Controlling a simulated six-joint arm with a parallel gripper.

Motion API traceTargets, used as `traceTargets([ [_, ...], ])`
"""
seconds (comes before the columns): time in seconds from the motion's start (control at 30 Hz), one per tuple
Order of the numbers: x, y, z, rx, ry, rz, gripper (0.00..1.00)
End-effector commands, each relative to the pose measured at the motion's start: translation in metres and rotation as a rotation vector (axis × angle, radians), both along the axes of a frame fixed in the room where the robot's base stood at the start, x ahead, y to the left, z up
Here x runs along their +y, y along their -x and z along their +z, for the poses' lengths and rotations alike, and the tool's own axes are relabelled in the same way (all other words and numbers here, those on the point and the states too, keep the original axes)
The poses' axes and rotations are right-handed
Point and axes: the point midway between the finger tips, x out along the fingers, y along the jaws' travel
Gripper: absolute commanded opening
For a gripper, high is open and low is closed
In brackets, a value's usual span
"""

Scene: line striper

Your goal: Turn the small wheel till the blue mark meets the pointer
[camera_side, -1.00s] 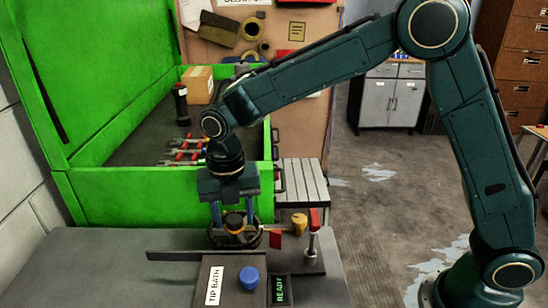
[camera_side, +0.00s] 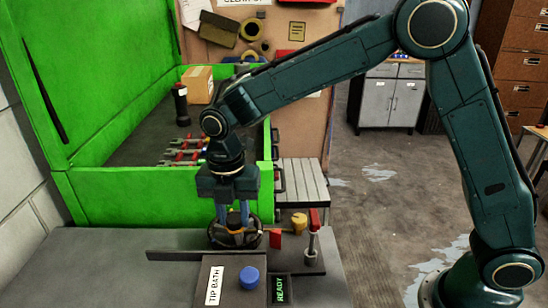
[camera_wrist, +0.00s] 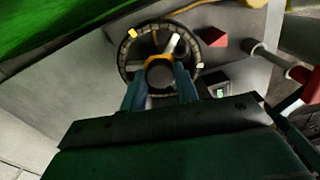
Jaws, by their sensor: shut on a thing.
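The small wheel (camera_side: 258,241) has a dark rim and lies flat on the bench. Its rim shows in the wrist view (camera_wrist: 124,62), with a yellow mark at upper left and a pale mark at lower right. I cannot make out a blue mark. My gripper (camera_side: 234,217) points straight down over the wheel, shut on its dark hub knob with the orange collar (camera_wrist: 160,74), one finger on each side. A red wedge-shaped pointer (camera_side: 275,239) stands just right of the rim, apart from it; it also shows in the wrist view (camera_wrist: 214,38).
A blue button (camera_side: 249,277), a TIP BATH label and a READY display (camera_side: 280,290) are in front. A red-topped lever post (camera_side: 312,240) and yellow knob (camera_side: 299,222) stand at right. The green bin (camera_side: 120,197) rises close behind.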

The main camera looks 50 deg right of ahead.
Motion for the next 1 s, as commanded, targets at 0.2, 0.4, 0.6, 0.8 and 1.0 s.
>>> traceTargets([
  [0.2,-0.0002,0.0003,0.0002,0.001,0.000,-0.199,0.07],
  [0.4,-0.0005,0.0003,0.0002,0.001,0.000,-0.389,0.07],
  [0.6,-0.0007,0.0003,0.0003,0.000,0.000,-0.579,0.07],
  [0.8,-0.0007,0.0003,0.0003,0.000,0.000,-0.768,0.07],
  [1.0,-0.0007,0.0006,0.0002,0.000,-0.001,-0.957,0.07],
])
